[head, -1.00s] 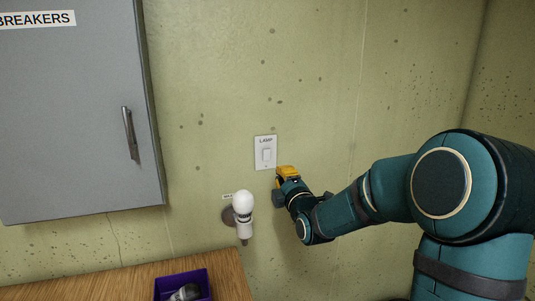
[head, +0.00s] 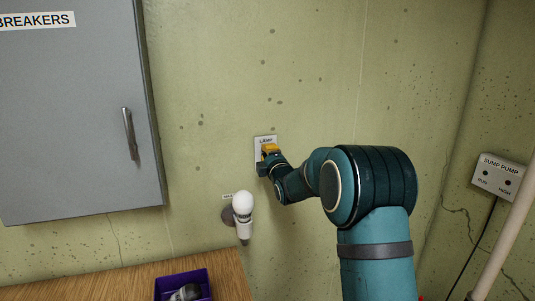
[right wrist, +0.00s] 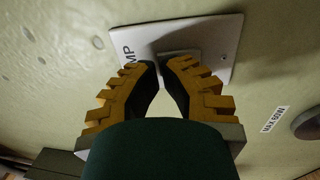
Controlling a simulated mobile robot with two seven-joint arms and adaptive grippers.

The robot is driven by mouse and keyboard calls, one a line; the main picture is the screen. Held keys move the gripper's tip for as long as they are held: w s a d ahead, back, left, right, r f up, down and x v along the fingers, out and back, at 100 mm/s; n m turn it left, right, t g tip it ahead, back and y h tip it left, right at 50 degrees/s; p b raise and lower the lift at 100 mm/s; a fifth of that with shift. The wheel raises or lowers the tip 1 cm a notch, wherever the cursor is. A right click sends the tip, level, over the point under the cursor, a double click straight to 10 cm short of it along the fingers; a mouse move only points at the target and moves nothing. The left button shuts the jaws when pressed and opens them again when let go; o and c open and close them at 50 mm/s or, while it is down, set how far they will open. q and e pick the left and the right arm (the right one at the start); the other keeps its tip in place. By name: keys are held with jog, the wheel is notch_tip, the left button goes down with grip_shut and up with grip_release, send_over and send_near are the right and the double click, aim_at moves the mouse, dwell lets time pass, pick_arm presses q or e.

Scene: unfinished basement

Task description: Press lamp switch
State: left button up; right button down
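The lamp switch plate (head: 265,139) is a white plate labelled LAMP on the wall, mostly covered by my right gripper in the head view. In the right wrist view the plate (right wrist: 222,42) lies just past the fingertips, and part of its rocker (right wrist: 181,53) shows between and above them. My right gripper (head: 266,160) is in front of the plate, with yellow-backed fingers. In the wrist view its fingertips (right wrist: 160,66) come together with nothing held. I cannot tell whether they touch the rocker. My left gripper is out of view.
A white bulb (head: 243,208) sticks out from a wall mount below left of the switch. A grey breaker cabinet (head: 75,120) hangs at left. A purple bin (head: 207,288) stands on a wooden top (head: 233,287). A sump pump box (head: 503,173) is at far right.

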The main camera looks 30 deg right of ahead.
dwell(0.3)
pick_arm(q)
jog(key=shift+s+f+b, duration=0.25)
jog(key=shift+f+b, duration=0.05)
jog(key=shift+b, duration=0.1)
pick_arm(e)
jog(key=shift+w+d+r+g, duration=0.1)
jog(key=shift+w+r+g, duration=0.3)
